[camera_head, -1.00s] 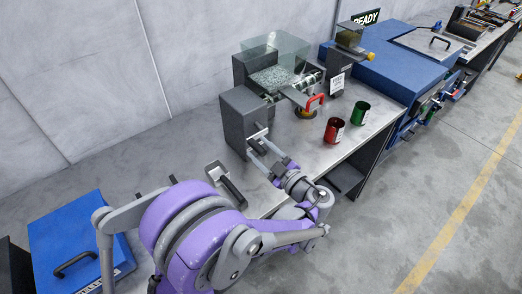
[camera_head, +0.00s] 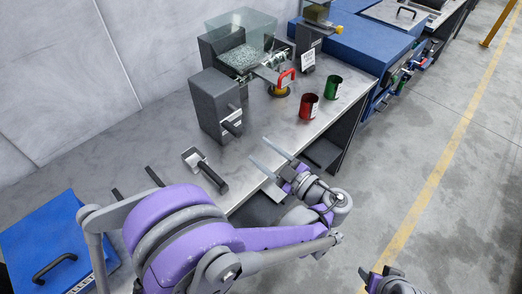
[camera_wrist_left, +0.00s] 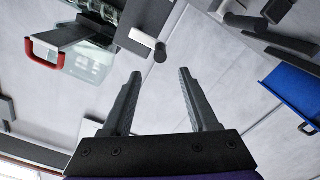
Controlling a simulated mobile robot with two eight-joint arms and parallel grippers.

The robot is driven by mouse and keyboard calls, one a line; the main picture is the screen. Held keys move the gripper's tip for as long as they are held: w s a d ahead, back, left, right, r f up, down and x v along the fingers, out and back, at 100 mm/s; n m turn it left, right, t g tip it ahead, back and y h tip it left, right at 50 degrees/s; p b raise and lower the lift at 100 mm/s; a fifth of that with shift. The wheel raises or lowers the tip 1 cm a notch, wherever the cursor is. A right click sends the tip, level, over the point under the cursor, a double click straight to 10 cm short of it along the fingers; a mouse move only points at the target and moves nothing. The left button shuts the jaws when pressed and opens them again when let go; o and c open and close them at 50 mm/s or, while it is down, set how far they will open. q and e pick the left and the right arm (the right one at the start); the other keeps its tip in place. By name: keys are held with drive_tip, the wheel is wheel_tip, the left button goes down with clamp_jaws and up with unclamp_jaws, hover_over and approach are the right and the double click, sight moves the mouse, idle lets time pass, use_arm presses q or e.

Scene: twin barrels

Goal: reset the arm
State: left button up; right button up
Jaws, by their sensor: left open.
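My left arm comes in from the lower left in the head view. Its gripper (camera_head: 258,151) is open and empty, with its two grey fingers apart and pointing towards the bench. It is beside the bench's front edge, to the right of a black lever handle (camera_head: 214,179) and in front of a dark grey box (camera_head: 217,106) with a handle on its face. In the left wrist view the open fingers (camera_wrist_left: 160,73) have nothing between them.
The steel bench (camera_head: 264,122) carries a glass hopper (camera_head: 240,38), a red handle (camera_head: 287,77), a red cup (camera_head: 308,106) and a green cup (camera_head: 333,87). A blue panel (camera_head: 48,240) is at lower left, a blue machine (camera_head: 350,50) behind. Open floor lies right.

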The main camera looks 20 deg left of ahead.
idle(0.4)
use_arm(q)
drive_tip(key=s+a+f+m+g+h, duration=0.1)
drive_tip(key=s+a+f+m+h, duration=0.1)
drive_tip(key=s+m+h, duration=0.1)
drive_tip(key=s+a+f+m+g+h, duration=0.1)
drive_tip(key=s+a+f+m+h, duration=0.1)
drive_tip(key=m, duration=0.4)
drive_tip(key=s+a+f+m+g+h+p, duration=0.1)
drive_tip(key=s+f+m+h, duration=0.2)
drive_tip(key=s+m+h, duration=0.2)
drive_tip(key=shift+s+a+f+h, duration=0.4)
drive_tip(key=shift+s+h, duration=0.2)
drive_tip(key=shift+s, duration=0.1)
drive_tip(key=s+d+m+t+h, duration=0.1)
drive_tip(key=s+d+m+h, duration=0.3)
drive_tip(key=d+m+h, duration=0.1)
drive_tip(key=shift+s+d+f+m+p, duration=0.25)
drive_tip(key=shift+m+p, duration=0.1)
drive_tip(key=shift+m, duration=0.25)
